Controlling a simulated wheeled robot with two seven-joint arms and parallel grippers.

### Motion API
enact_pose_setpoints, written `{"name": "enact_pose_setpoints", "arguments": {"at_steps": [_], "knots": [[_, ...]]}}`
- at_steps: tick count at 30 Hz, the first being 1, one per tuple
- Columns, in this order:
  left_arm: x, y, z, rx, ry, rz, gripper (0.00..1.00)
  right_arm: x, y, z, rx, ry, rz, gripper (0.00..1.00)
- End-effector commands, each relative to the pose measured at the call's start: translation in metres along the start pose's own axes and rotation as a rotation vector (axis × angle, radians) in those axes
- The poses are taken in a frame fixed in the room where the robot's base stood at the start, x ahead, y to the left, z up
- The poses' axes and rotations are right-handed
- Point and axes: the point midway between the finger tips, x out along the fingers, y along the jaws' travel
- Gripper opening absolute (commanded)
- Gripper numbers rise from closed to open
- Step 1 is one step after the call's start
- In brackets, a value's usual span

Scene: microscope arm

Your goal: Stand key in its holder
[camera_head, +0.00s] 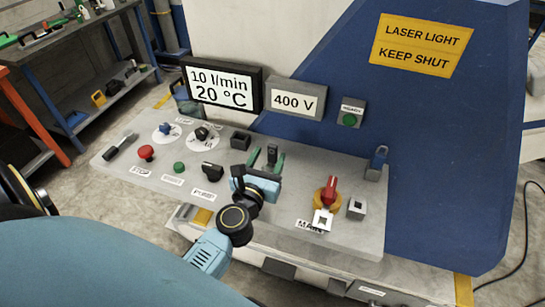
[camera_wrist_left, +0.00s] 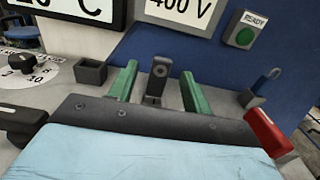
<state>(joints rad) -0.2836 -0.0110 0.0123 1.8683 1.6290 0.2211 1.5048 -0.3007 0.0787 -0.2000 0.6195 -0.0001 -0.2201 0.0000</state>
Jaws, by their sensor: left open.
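A dark upright piece with a round mark near its top, which looks like the key (camera_wrist_left: 159,82), stands between my left gripper's green fingers. It also shows in the head view (camera_head: 272,154). My left gripper (camera_head: 265,157) is open, with a finger on each side of the piece and visible gaps in the left wrist view (camera_wrist_left: 159,70). The gripper body hides the lower part, so I cannot tell what it stands in. A dark open-topped square box (camera_head: 240,140), possibly the holder, is just left of the fingers; it also shows in the left wrist view (camera_wrist_left: 90,73). My right gripper is not in view.
Display boxes (camera_head: 222,85) rise behind. A black-handled tool (camera_head: 120,146) lies far left.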

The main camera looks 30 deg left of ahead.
Motion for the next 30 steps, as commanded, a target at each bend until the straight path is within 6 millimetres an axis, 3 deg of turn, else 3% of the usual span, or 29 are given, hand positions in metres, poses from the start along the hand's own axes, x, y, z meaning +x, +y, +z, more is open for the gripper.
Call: {"name": "enact_pose_setpoints", "arguments": {"at_steps": [7,16,27,30], "knots": [[0.033,-0.001,0.002,0.001,-0.001,0.000,0.49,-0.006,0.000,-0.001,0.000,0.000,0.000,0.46],[0.036,-0.001,0.002,0.000,-0.001,0.000,0.48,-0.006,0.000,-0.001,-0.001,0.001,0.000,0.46],[0.036,-0.001,0.002,0.001,-0.001,0.000,0.00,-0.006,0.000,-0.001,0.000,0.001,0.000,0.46],[0.036,-0.001,0.002,0.001,-0.001,0.000,0.00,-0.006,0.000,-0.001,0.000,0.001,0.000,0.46]]}}
